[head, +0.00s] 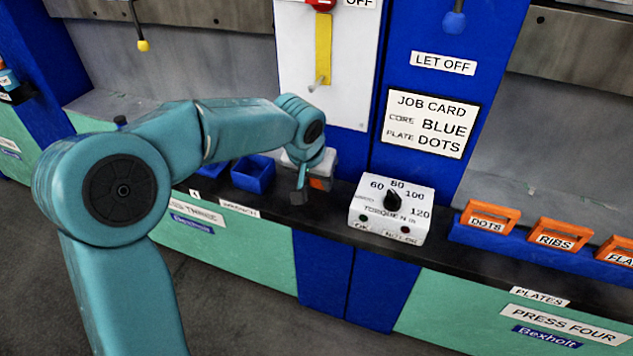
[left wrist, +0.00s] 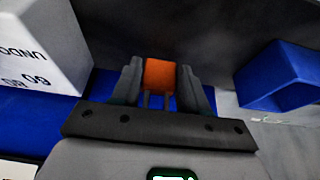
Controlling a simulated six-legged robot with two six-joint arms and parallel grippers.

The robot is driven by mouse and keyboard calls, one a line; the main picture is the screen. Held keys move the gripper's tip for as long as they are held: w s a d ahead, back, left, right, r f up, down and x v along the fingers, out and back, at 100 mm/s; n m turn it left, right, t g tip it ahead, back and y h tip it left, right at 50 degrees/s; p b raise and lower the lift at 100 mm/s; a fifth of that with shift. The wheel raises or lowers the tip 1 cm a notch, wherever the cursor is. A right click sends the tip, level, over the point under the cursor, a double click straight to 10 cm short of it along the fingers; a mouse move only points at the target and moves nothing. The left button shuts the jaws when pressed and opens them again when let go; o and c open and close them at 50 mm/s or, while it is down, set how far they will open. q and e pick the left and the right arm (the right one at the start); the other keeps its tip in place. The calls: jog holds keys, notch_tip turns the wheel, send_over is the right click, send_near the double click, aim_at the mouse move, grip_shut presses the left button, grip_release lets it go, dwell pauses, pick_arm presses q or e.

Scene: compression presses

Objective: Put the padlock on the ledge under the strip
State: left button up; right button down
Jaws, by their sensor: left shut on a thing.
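My left gripper (head: 299,196) is low over the dark ledge (head: 343,198), below the white panel with the upright yellow strip (head: 323,50). In the left wrist view its fingers (left wrist: 160,88) are shut on a small orange block with two thin prongs, which I take as the padlock (left wrist: 160,73). I cannot tell whether the padlock touches the ledge. My right gripper is not in view.
A white torque box (head: 393,209) stands on the ledge right of the gripper. A blue bin (head: 254,174) stands left of it. Farther right, a blue rack holds orange-handled plates (head: 490,215). A little bare ledge shows between gripper and torque box.

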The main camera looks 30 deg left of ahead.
pick_arm(q)
jog(key=shift+w+f, duration=0.15)
jog(key=shift+f, duration=0.15)
jog(key=shift+f, duration=0.15)
jog(key=o, duration=1.1)
jog(key=shift+r, duration=0.3)
jog(key=p+v, duration=0.2)
jog(key=v, duration=0.9)
jog(key=shift+s+r, duration=0.3)
